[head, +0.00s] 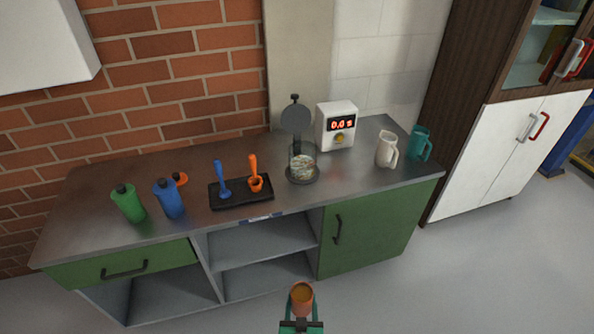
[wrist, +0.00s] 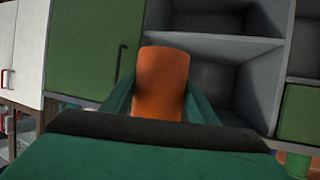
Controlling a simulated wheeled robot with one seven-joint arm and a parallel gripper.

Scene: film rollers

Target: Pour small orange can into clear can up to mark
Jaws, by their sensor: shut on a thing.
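My gripper (head: 301,320) is at the bottom of the head view, in front of the counter. It is shut on the small orange can (head: 302,298), which also shows between the green fingers in the wrist view (wrist: 163,82). The can is open at the top and orange-brown stuff shows inside it. The clear can (head: 302,166) stands on a dark round base on the counter, with its dark lid raised behind it. Pale contents show in it. Its mark is too small to make out.
The steel counter (head: 330,190) holds a black tray (head: 240,202) with blue and orange scoops, green (head: 128,204) and blue (head: 169,199) bottles, a display box (head: 337,126) reading about 0.0, a white jug (head: 387,150) and a teal jug (head: 420,144). Open shelves and green doors are below.

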